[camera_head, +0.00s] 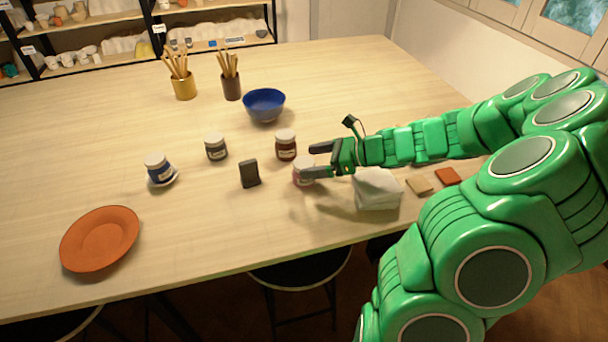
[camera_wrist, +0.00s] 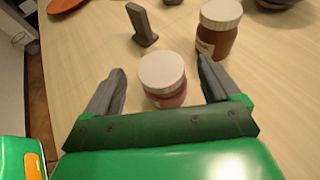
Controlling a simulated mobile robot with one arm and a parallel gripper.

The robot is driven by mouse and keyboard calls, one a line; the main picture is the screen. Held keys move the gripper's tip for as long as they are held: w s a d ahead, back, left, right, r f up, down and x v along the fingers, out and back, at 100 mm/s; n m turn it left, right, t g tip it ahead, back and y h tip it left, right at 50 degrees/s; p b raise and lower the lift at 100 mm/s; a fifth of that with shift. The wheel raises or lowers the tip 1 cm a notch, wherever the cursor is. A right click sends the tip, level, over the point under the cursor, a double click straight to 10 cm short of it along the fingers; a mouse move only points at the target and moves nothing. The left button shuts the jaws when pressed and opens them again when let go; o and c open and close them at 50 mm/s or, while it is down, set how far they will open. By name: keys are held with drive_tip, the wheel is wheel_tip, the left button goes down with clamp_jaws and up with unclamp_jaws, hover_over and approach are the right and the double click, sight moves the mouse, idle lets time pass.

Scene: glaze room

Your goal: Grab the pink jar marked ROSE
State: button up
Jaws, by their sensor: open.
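A pink jar with a white lid (camera_head: 301,178) stands upright on the table, partly hidden behind a finger of my gripper. It also shows in the wrist view (camera_wrist: 164,82), between the two fingers. No lettering on it can be read. My green gripper (camera_head: 315,160) is open, with its dark fingers on either side of the pink jar. In the wrist view the gripper (camera_wrist: 162,85) shows a gap between each finger and the jar. A dark red-brown jar with a white lid (camera_head: 286,147) stands just behind the pink jar, and it shows at the upper right in the wrist view (camera_wrist: 217,30).
A small dark block (camera_head: 249,174) stands left of the pink jar. A white block (camera_head: 377,190) lies right of it, below my arm. A grey jar (camera_head: 216,149), a blue jar (camera_head: 157,167), a blue bowl (camera_head: 264,104) and an orange plate (camera_head: 100,240) stand further off.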

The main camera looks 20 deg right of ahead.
sight(308, 164)
drive_tip(key=shift+f+x, duration=0.15)
drive_tip(key=shift+x, duration=1.2)
drive_tip(key=shift+f+x, duration=0.15)
drive_tip(key=shift+x, duration=1.25)
drive_tip(key=shift+d, duration=0.15)
drive_tip(key=shift+c, duration=0.5)
drive_tip(key=shift+s, duration=0.1)
drive_tip(key=c, duration=1.2)
